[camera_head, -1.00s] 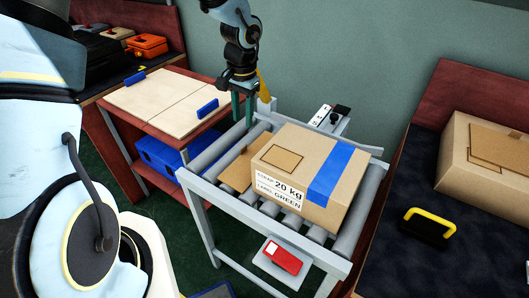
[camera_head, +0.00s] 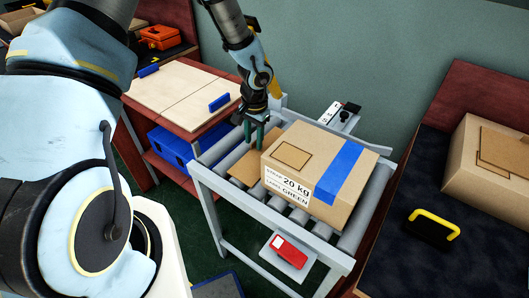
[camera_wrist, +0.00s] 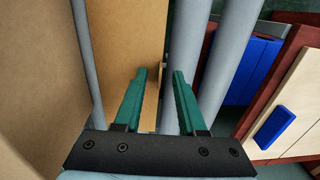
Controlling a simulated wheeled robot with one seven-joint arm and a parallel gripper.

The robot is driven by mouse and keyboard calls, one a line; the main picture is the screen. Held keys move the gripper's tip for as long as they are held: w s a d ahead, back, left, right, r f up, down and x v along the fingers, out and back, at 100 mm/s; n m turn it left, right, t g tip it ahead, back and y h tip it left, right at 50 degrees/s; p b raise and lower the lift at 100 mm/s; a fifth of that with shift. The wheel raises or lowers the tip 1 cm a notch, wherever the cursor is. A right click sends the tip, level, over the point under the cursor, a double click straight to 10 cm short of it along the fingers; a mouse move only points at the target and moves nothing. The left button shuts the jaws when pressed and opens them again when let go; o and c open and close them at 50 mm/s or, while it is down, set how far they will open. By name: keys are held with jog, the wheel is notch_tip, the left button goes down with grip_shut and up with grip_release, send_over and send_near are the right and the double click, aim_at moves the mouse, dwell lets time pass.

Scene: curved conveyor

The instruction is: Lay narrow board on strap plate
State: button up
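A thin brown board (camera_head: 243,166) lies on the conveyor rollers, against the left side of a carton; I take it as the narrow board. It shows in the wrist view (camera_wrist: 125,45). My gripper (camera_head: 254,135) points down over the board's back end. Its green fingers (camera_wrist: 160,75) are apart, with the board's right edge seen between them; I cannot tell whether they touch it. The carton (camera_head: 315,185) has a blue strip (camera_head: 337,172), a square outlined panel (camera_head: 292,156) and a label reading 20 kg and GREEN. I cannot tell which part is the strap plate.
A left table holds two pale panels (camera_head: 185,90) with blue handles, with a blue bin (camera_head: 170,145) below. A right bench holds another carton (camera_head: 490,165) and a yellow-handled black tool (camera_head: 432,228). A red-and-white device (camera_head: 290,249) hangs at the conveyor's front.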

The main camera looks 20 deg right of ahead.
grip_shut()
jog(key=shift+r, duration=0.1)
dwell(0.7)
